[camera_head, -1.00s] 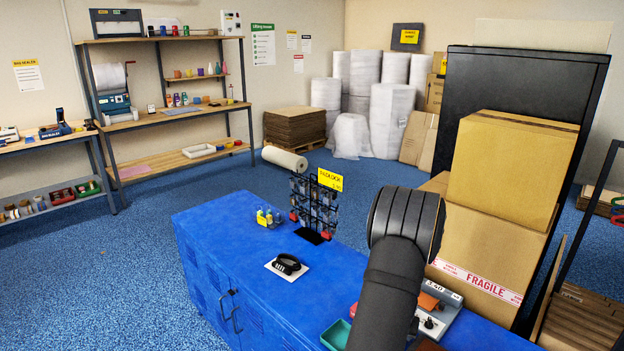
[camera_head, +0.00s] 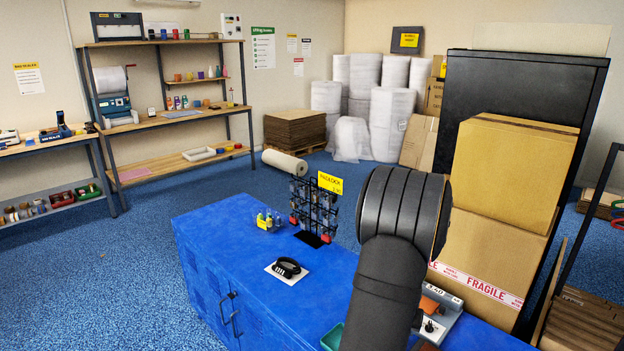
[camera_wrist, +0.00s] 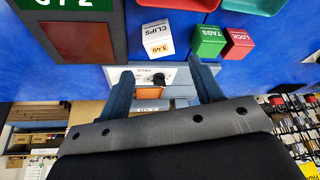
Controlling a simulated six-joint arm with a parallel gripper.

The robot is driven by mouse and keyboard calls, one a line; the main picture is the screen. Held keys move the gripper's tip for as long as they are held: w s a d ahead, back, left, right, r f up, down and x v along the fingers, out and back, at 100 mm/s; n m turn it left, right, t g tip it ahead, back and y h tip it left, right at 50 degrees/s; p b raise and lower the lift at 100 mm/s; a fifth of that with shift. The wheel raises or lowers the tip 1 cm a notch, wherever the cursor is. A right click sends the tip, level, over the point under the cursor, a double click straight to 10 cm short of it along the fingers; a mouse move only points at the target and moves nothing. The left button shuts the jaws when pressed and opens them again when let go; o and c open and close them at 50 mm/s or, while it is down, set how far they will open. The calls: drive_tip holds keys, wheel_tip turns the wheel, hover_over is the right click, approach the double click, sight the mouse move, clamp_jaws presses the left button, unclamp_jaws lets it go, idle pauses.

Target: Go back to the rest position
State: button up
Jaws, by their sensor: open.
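My gripper (camera_wrist: 163,82) is open in the wrist view, with its two dark fingers apart and nothing held between them. Behind the gap a grey device (camera_wrist: 180,90) with an orange piece (camera_wrist: 148,93) shows; I cannot tell how far it is from the fingers. In the head view my dark arm rises over the blue cabinet, and the gripper itself is hidden. The grey device (camera_head: 440,322) shows there just right of my arm.
The blue cabinet (camera_head: 215,245) bears a padlock rack (camera_head: 315,212), a black item on a white card (camera_head: 287,269) and a green tray (camera_head: 332,338). Cartons (camera_head: 512,165) stand close right of my arm. A clips box (camera_wrist: 157,38), green block (camera_wrist: 208,41) and red block (camera_wrist: 238,43) lie near my fingers.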

drive_tip(key=x, duration=0.8)
drive_tip(key=shift+w+f, duration=0.1)
drive_tip(key=shift+f, duration=0.25)
wheel_tip(320, 180, up, 5)
drive_tip(key=shift+d+f, duration=0.1)
drive_tip(key=shift+d, duration=0.05)
drive_tip(key=s+d+r, duration=0.7)
drive_tip(key=s, duration=0.3)
drive_tip(key=w+d+r+m+g+h, duration=0.15)
drive_tip(key=w+d+m, duration=0.25)
drive_tip(key=w+d, duration=0.9)
drive_tip(key=shift+t, duration=0.25)
drive_tip(key=shift+w+a+f, duration=0.4)
drive_tip(key=shift+w+a, duration=0.05)
drive_tip(key=shift+w, duration=0.25)
drive_tip(key=shift+w+a+f, duration=0.4)
drive_tip(key=shift+w+a, duration=0.1)
drive_tip(key=shift+w, duration=0.25)
drive_tip(key=shift+w+a+f, duration=0.4)
drive_tip(key=shift+w+a, duration=0.05)
drive_tip(key=shift+w, duration=0.25)
